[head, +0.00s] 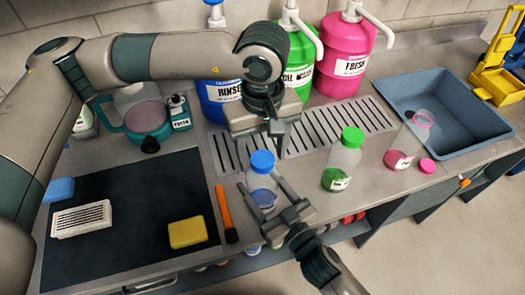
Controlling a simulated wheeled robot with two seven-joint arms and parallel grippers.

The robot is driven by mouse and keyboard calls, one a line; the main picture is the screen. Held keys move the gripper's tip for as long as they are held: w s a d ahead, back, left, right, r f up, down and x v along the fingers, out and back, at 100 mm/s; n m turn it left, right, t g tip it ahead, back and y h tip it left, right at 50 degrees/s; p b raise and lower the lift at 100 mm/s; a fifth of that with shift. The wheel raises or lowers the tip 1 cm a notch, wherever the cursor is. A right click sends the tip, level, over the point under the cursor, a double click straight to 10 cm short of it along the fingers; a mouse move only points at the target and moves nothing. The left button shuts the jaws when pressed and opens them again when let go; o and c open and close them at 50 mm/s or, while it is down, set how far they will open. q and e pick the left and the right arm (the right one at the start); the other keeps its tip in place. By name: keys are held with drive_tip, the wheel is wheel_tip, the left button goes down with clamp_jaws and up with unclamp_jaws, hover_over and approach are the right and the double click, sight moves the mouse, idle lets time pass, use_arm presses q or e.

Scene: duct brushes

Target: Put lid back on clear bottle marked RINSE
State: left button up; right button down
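A clear bottle (261,186) with bluish liquid stands upright at the counter's front; its label is too small to read. A blue lid (262,162) sits on its top; I cannot tell if it is screwed tight. My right gripper (262,188) reaches in from the front, with one finger on each side of this bottle, seemingly touching it. My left gripper (262,136) hangs just behind and above the blue lid, pointing down, with its fingers apart and nothing seen between them.
A green-lidded bottle (343,160) and an open bottle with pink liquid (405,140) stand to the right, near a loose pink lid (427,166). Behind are a blue jug marked RINSE (222,98), a green jug (300,62) and a pink jug (347,55). An orange-handled tool (226,210) lies left.

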use_arm(q)
drive_tip(key=shift+r, duration=2.3)
drive_tip(key=shift+c, duration=0.3)
drive_tip(key=n, duration=0.2)
drive_tip(key=r+n, duration=0.1)
drive_tip(key=n, duration=0.1)
drive_tip(key=shift+n, duration=0.4)
drive_tip(key=n, duration=0.4)
drive_tip(key=shift+r, duration=0.4)
drive_tip(key=n, duration=0.2)
drive_tip(key=r+n, duration=0.1)
drive_tip(key=n, duration=0.1)
drive_tip(key=shift+n, duration=0.3)
drive_tip(key=n, duration=0.4)
drive_tip(key=shift+r, duration=0.3)
drive_tip(key=shift+f, duration=0.15)
